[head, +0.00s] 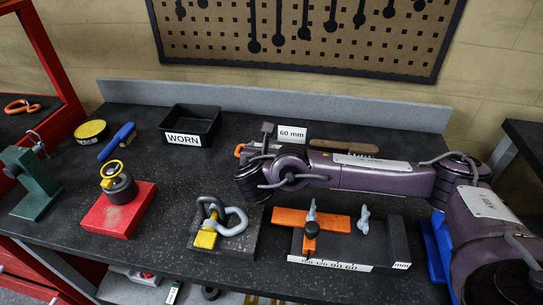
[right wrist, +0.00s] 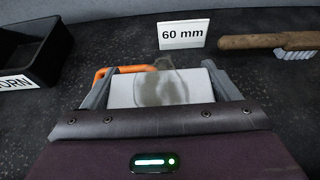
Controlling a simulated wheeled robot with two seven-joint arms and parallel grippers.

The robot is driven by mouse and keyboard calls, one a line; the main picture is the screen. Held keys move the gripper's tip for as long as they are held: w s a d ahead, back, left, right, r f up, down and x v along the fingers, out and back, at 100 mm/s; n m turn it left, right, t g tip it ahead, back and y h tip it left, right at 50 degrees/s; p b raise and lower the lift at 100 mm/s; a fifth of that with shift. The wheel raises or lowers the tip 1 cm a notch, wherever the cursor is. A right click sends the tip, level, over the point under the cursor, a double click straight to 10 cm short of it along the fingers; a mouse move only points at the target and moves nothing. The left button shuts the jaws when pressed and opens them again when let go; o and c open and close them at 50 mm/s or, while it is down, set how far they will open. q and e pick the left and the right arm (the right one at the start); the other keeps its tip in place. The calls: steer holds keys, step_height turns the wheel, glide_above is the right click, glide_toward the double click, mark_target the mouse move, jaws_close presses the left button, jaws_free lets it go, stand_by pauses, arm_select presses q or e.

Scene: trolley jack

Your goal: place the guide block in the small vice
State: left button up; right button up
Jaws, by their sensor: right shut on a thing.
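My right gripper (right wrist: 160,92) is shut on a pale grey block (right wrist: 148,90), which spans between its two fingers and has a darker patch at its middle. I take this as the guide block. In the head view my right gripper (head: 260,172) is over the back middle of the bench, and its wrist mostly hides the block. A green vice-like tool (head: 35,183) with a thin handle stands at the left front of the bench, far from the gripper; I take it as the small vice. My left gripper is not in view.
An orange handle (right wrist: 120,70) shows just behind the block, beside a "60 mm" sign (head: 292,133). A black "WORN" tray (head: 190,118), a red block (head: 112,220), shackles (head: 235,220) and an orange stop on a rail (head: 300,218) occupy the bench. A brush (right wrist: 265,41) lies right.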

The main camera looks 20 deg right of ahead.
steer(key=shift+w+f, duration=0.1)
steer(key=shift+f, duration=0.6)
steer(key=shift+f, duration=0.1)
steer(key=shift+f+b, duration=0.1)
steer(key=shift+b, duration=0.25)
steer(key=o, duration=1.6)
